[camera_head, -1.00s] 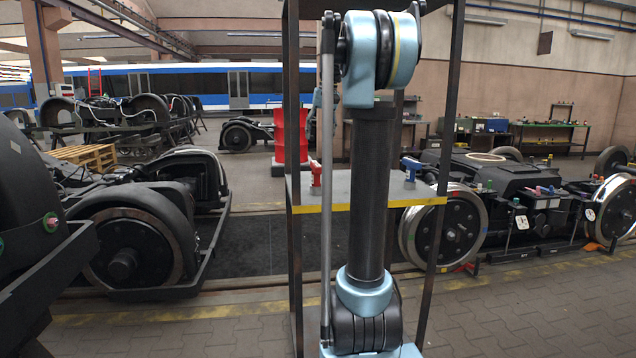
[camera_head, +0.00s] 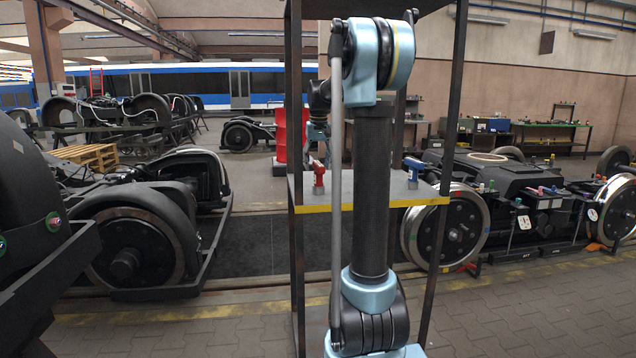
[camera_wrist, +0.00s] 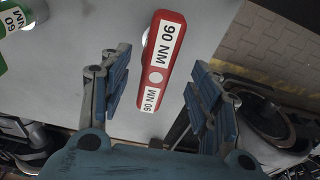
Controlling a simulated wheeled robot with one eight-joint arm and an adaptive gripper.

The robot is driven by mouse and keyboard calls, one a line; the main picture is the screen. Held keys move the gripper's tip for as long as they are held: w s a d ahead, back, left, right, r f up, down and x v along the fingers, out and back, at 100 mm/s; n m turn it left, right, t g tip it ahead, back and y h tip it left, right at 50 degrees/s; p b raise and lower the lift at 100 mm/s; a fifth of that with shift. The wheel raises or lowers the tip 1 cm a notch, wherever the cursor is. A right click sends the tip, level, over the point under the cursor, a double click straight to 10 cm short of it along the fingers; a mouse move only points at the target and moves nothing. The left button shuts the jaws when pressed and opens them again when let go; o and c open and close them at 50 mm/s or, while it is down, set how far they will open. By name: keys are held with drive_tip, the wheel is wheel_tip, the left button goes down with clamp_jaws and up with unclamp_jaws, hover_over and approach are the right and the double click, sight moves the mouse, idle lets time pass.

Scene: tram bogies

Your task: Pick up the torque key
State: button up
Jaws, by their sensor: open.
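A red torque key (camera_head: 318,175) labelled 90 NM stands on the grey rack shelf (camera_head: 340,195). It also shows in the wrist view (camera_wrist: 157,75), between and below my spread fingers, apart from both. My gripper (camera_wrist: 158,62) is open and empty above the shelf. In the head view, my wrist hangs just above the red key, partly behind my upright arm. A green key (camera_wrist: 14,20), labelled 60 NM, is at the upper left of the wrist view. A blue key (camera_head: 412,168) stands at the shelf's right side. My arm hides the shelf's middle.
Dark rack posts (camera_head: 296,100) rise left and right of the shelf, close to my arm. The shelf has a yellow front edge (camera_head: 315,209). A bogie (camera_head: 520,200) stands at the right and another (camera_head: 140,220) at the left. Paved floor lies in front.

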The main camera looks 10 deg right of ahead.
sight(318, 176)
drive_tip(key=shift+w+d+f, duration=0.1)
drive_tip(key=shift+w+f, duration=0.05)
drive_tip(key=shift+f, duration=1.45)
drive_tip(key=shift+w+d+f, duration=0.1)
drive_tip(key=shift+w+f, duration=0.05)
drive_tip(key=shift+f, duration=1.45)
clamp_jaws()
drive_tip(key=shift+r, duration=0.15)
wheel_tip(318, 176, up, 10)
drive_tip(key=shift+f, duration=0.1)
